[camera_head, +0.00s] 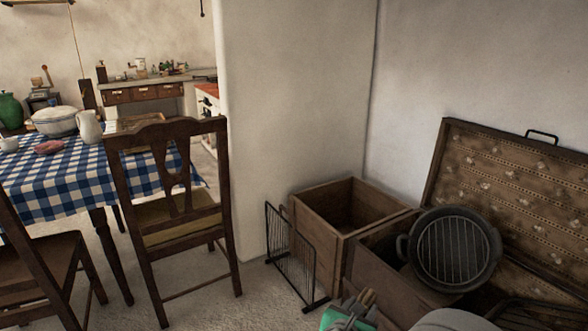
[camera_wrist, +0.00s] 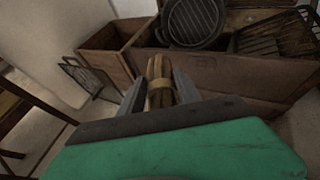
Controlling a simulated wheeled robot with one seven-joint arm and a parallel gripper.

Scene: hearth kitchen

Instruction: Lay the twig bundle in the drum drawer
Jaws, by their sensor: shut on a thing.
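My gripper (camera_wrist: 158,93) is shut on the twig bundle (camera_wrist: 160,71), a short bunch of brown sticks with a paler band around it. In the head view the bundle (camera_head: 367,296) shows at the bottom edge, above the green part of my gripper (camera_head: 345,318). The bundle is held in front of the wooden boxes, apart from them as far as I can see. I cannot tell for sure which thing is the drum drawer. An open wooden box (camera_head: 325,222) stands in the corner, its visible inside empty. A second wooden box (camera_head: 372,270) stands in front of it.
A round black ridged pan (camera_head: 452,250) leans over the second box. An open patterned case (camera_head: 510,195) stands at the right. A black wire rack (camera_head: 290,255) stands left of the boxes. A chair (camera_head: 170,150) and a checked-cloth table (camera_head: 50,180) are at the left.

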